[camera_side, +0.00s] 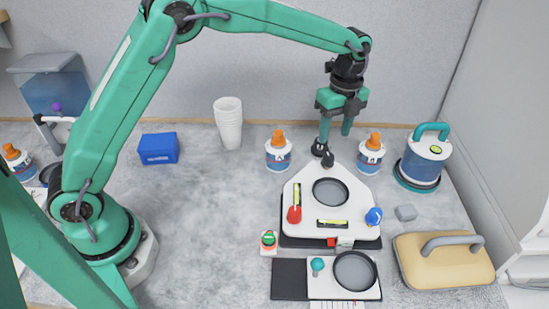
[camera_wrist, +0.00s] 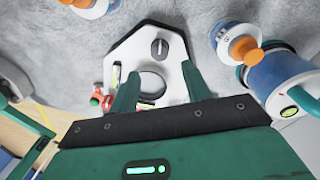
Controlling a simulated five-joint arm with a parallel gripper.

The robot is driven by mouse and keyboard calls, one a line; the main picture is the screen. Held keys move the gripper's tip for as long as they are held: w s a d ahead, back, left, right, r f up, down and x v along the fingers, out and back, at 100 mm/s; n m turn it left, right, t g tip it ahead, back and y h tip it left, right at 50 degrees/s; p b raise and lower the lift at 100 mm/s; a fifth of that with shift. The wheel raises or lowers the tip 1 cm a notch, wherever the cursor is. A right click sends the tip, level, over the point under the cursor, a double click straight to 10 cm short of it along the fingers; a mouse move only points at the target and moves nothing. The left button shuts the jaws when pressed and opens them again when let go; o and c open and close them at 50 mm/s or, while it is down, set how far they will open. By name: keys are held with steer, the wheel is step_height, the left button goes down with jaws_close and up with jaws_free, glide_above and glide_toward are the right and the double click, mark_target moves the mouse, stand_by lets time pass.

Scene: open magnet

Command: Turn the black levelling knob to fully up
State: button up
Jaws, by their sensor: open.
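The black levelling knob (camera_side: 328,160) stands at the far corner of a white plate (camera_side: 304,187) with a round dark ring in it. In the wrist view the knob (camera_wrist: 159,47) shows a pale line on its top. My gripper (camera_side: 334,143) is open and empty, pointing down above the knob. In the wrist view my gripper (camera_wrist: 157,78) has its fingers apart, with the knob seen beyond the gap. The fingers do not appear to touch the knob. A red knob (camera_side: 294,215) and a blue knob (camera_side: 374,216) are at the plate's other corners.
Orange-capped bottles stand left (camera_side: 278,155) and right (camera_side: 370,156) of the gripper. A blue-white canister (camera_side: 425,160) is farther right. A tan block with a grey handle (camera_side: 445,262) lies front right. A second dark-ringed plate (camera_side: 327,288) is in front.

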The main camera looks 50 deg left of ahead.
mark_target(329, 156)
steer(key=shift+s+a+f, duration=0.1)
steer(key=shift+s+f, duration=0.05)
steer(key=shift+f, duration=1.75)
steer(key=shift+s+f, duration=0.1)
steer(key=shift+f, duration=1.75)
steer(key=c, duration=1)
